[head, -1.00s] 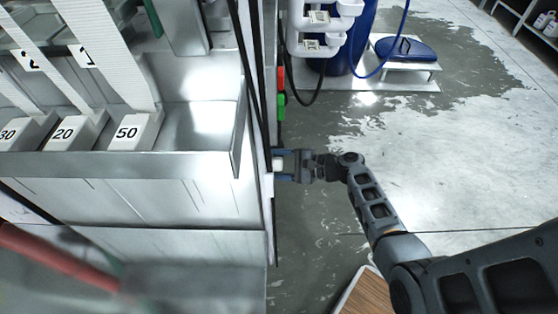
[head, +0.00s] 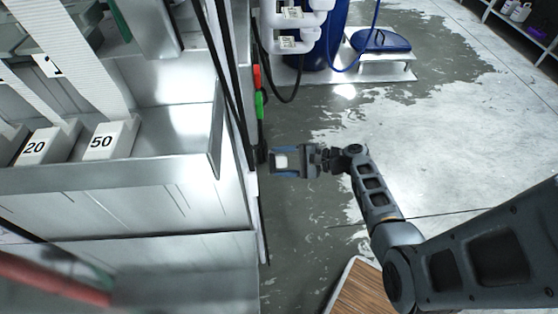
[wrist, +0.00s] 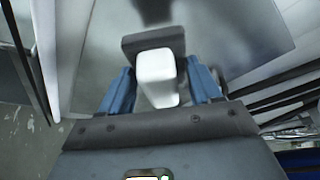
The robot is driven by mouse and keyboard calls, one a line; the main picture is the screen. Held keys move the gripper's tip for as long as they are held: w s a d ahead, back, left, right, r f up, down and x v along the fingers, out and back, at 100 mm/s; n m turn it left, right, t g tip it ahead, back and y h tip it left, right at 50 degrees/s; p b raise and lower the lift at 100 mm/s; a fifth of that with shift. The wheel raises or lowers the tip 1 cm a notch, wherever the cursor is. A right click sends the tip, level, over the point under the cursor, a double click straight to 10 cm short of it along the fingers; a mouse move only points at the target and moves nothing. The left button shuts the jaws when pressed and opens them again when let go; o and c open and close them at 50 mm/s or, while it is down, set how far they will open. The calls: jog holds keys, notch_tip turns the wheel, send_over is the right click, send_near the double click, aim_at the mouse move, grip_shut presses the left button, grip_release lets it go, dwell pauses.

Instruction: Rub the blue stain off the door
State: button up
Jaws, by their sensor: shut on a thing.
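My gripper (head: 282,161) is shut on a white block with a dark grey pad (wrist: 153,40) at its far end. In the wrist view the white block (wrist: 157,75) sits between the blue fingers. Beyond it is a grey metal panel, apparently the door (wrist: 235,35), with a dark blurred patch at the top; I cannot tell whether that is a reflection or a mark. In the head view the machine's right side (head: 252,190) is seen almost edge-on, with a small gap between it and my gripper. I see no clearly blue stain.
A machine with numbered weights (head: 103,141) fills the left. Red and green parts (head: 259,105) and dark hoses run along its side. White containers, a blue drum and a blue lid (head: 382,40) stand behind. A wooden-topped piece (head: 358,290) is below my arm. Wet floor lies open right.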

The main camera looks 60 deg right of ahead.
jog(key=shift+s+d, duration=0.95)
jog(key=shift+s, duration=0.25)
jog(key=shift+a, duration=0.1)
